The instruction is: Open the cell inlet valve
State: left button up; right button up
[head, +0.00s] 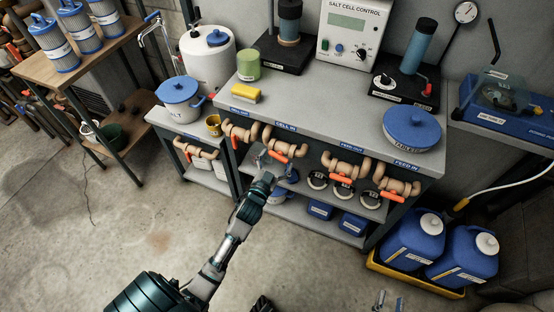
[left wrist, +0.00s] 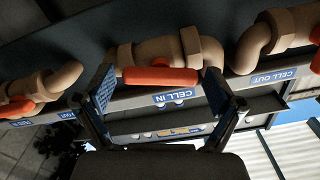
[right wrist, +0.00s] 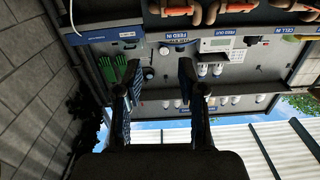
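The cell inlet valve is a tan pipe fitting (head: 288,139) under the bench edge, below the "CELL IN" label (left wrist: 175,95). Its orange lever (left wrist: 160,76) lies sideways, roughly parallel to the bench edge. My left gripper (head: 271,165) is just below and in front of this valve. In the left wrist view its fingers (left wrist: 160,98) are spread wide, one toward each end of the lever, with nothing visibly clamped. Contact with the lever cannot be told. My right gripper (right wrist: 160,72) is open and empty, away from the valves.
Similar orange-levered valves sit on both sides, including feed-in (head: 394,196) and feed-out (head: 342,180). The bench (head: 310,110) holds a control box (head: 350,35) and pots. Blue jugs (head: 413,240) stand in a yellow tray at right. The floor at left is mostly clear.

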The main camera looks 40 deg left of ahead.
pick_arm(q)
jog(key=c, duration=0.7)
jog(key=n+p, duration=0.2)
jog(key=shift+r+p, duration=0.3)
jog(key=shift+p, duration=0.1)
jog(key=shift+f+n+p, duration=0.3)
jog(key=shift+n+p, duration=0.4)
jog(key=shift+n, duration=0.2)
jog(key=o, duration=1.1)
pick_arm(e)
jog(key=s+d+f+g+h, duration=0.2)
jog(key=s+d+f+g, duration=0.1)
jog(key=s+f+g, duration=0.4)
notch_tip(320, 180, down, 2)
jog(key=shift+d+f+g, duration=0.1)
jog(key=shift+d+g, duration=0.1)
jog(key=shift+g, duration=0.4)
pick_arm(q)
jog(key=v, duration=1.2)
jog(key=shift+d, duration=0.1)
